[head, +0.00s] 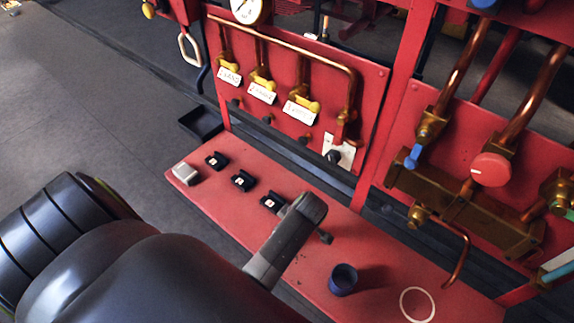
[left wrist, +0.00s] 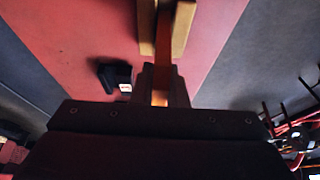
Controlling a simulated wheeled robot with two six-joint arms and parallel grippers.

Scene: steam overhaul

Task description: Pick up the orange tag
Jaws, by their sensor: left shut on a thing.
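My left gripper (head: 300,225) reaches over the red shelf from the lower left. In the left wrist view its two tan fingertips (left wrist: 163,28) are close together, shut on a narrow orange strip, the orange tag (left wrist: 160,98). The tag is mostly hidden between the fingers, and I cannot make it out in the head view. Just beside the gripper is a black holder (head: 273,202) with a small white label; a black holder also shows in the left wrist view (left wrist: 115,76). My right gripper is not in view.
The red shelf (head: 385,290) also bears two more black holders (head: 216,160) (head: 243,181), a grey block (head: 185,173), a dark blue cup (head: 343,279) and a pale ring (head: 417,304). Behind rises a red panel with copper pipes, yellow valves and white tags (head: 262,92).

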